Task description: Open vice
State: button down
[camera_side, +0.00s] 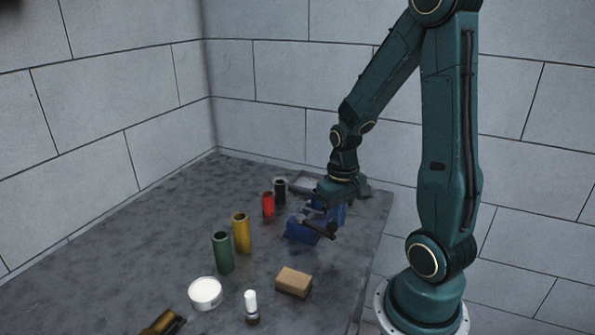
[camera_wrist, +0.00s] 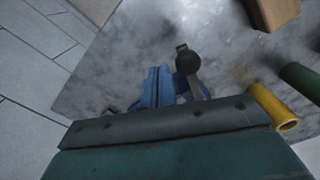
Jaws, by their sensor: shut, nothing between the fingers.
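The blue vice (camera_side: 302,231) stands on the grey table near its right edge. In the wrist view the vice (camera_wrist: 158,88) shows as two blue jaws side by side, with little or no gap visible between them. Its dark handle with a round knob (camera_wrist: 188,62) lies at the right end. My gripper (camera_side: 318,208) is low over the vice, pointing down, with its fingers shut and empty. It covers part of the vice in the side view; I cannot tell whether it touches the vice or the handle.
Black (camera_side: 280,191), red (camera_side: 267,205), yellow (camera_side: 241,233) and green (camera_side: 222,252) cylinders stand left of the vice. A brown block (camera_side: 293,282), white-capped bottle (camera_side: 251,306), white round container (camera_side: 205,293) and brass-coloured piece (camera_side: 163,323) are nearer. Walls close the back; the left table is clear.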

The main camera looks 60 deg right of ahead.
aim_at(330, 226)
jog(key=shift+f, duration=0.55)
jog(key=shift+a, duration=0.25)
dwell(0.5)
jog(key=shift+a, duration=0.85)
jog(key=shift+w+a, duration=0.1)
jog(key=shift+a, duration=0.1)
jog(key=shift+w+a, duration=0.25)
jog(key=shift+a, duration=0.55)
